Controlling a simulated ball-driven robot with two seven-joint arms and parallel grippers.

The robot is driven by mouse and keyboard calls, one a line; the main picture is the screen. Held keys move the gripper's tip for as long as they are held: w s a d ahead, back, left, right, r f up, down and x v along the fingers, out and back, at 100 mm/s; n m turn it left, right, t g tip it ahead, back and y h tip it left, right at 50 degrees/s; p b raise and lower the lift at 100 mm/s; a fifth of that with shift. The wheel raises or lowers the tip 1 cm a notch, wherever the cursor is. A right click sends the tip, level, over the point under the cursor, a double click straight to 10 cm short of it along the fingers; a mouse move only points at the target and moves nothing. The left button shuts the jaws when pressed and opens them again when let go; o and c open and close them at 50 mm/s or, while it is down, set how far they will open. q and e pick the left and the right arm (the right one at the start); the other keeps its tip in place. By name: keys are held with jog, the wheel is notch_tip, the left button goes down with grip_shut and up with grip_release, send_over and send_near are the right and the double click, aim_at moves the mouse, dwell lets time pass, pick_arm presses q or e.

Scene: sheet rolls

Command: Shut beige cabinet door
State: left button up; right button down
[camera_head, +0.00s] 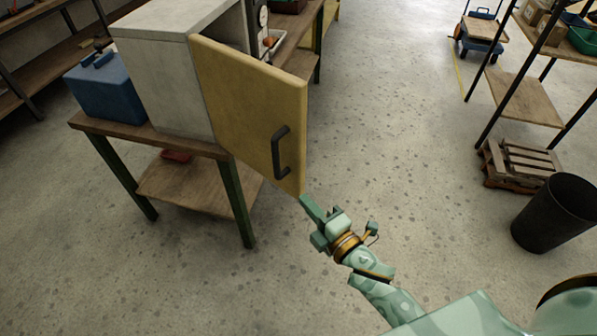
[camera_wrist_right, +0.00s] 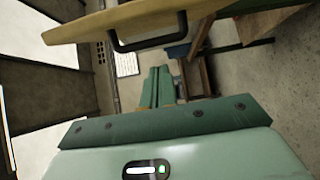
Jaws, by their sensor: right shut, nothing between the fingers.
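The beige cabinet door (camera_head: 250,105) stands wide open, swung out from the grey cabinet (camera_head: 165,75) on a workbench. Its dark handle (camera_head: 281,152) is on the face towards me, near the free edge. My right gripper (camera_head: 307,203) is shut and empty, with its tips at the lower free corner of the door; I cannot tell if they touch. In the right wrist view the shut fingers (camera_wrist_right: 158,87) point forward, just below the door (camera_wrist_right: 160,20) and its handle (camera_wrist_right: 148,40). My left gripper is not in view.
The cabinet's workbench (camera_head: 150,138) has green legs and a lower shelf. A blue box (camera_head: 103,88) sits on it left of the cabinet. A black bin (camera_head: 553,213), pallets (camera_head: 520,163) and a shelf rack (camera_head: 525,95) stand at right. The floor between is clear.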

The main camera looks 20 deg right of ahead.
aim_at(299, 171)
jog(key=x, duration=0.9)
jog(key=shift+w+d, duration=0.25)
jog(key=shift+d, duration=0.35)
jog(key=shift+w+d, duration=0.3)
jog(key=shift+d, duration=0.3)
jog(key=shift+w+d, duration=0.25)
jog(key=shift+d, duration=0.35)
